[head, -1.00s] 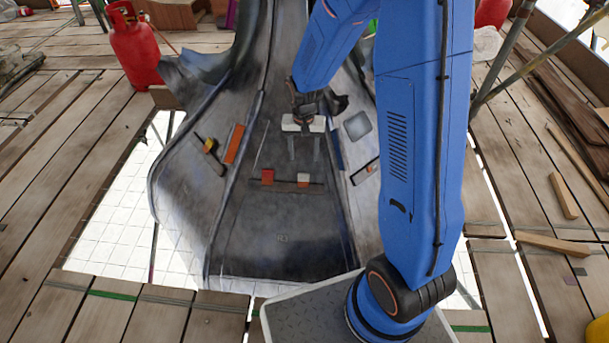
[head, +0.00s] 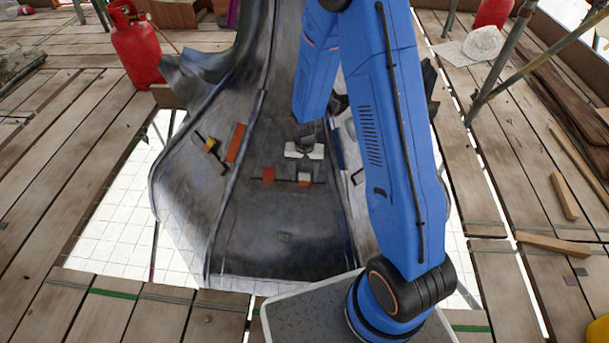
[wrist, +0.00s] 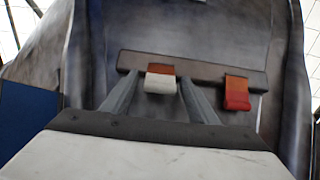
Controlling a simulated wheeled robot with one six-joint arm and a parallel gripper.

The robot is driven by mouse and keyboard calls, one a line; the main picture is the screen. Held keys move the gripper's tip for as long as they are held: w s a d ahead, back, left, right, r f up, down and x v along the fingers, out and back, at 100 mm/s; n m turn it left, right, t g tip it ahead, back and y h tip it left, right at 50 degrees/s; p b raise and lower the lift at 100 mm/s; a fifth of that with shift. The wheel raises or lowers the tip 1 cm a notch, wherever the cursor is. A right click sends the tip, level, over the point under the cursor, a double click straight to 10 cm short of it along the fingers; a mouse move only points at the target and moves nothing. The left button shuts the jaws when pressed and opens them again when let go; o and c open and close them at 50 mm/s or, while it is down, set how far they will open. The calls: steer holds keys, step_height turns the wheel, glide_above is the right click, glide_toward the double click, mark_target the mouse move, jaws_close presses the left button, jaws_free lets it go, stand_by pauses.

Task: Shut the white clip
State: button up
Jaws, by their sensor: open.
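The white clip (head: 304,177) is on a dark bar on the grey metal panel, to the right of a red clip (head: 268,174). In the wrist view the white clip (wrist: 160,84) has a white lower part below an orange part, and the red clip (wrist: 237,93) is to its right. I cannot tell if the white clip is open or shut. My gripper (wrist: 158,77) is open, its two grey fingers pointing towards the bar, one on each side of the white clip and apart from it. The white gripper body (head: 303,151) is just above the clips in the head view.
The dark bar (wrist: 205,73) runs across behind both clips. An orange strip (head: 236,142) and a yellow-black fitting (head: 210,145) are on the panel's left part. Wooden decking (head: 70,180) surrounds the panel, with a red gas cylinder (head: 135,50) at the back left.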

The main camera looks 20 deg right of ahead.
steer(key=c, duration=1)
steer(key=shift+w+d+f+g, duration=0.15)
steer(key=shift+w+g, duration=0.1)
steer(key=shift+g, duration=0.15)
steer(key=shift+c, duration=0.2)
steer(key=shift+w+d+f+g+y, duration=0.1)
steer(key=shift+w+g+y, duration=0.15)
steer(key=shift+g, duration=0.25)
steer(key=shift+w+f+g+y, duration=0.1)
steer(key=shift+w+g+y, duration=0.05)
steer(key=shift+g+y, duration=0.3)
steer(key=o, duration=1)
steer(key=shift+o, duration=0.2)
steer(key=v, duration=1.7)
steer(key=shift+r, duration=0.2)
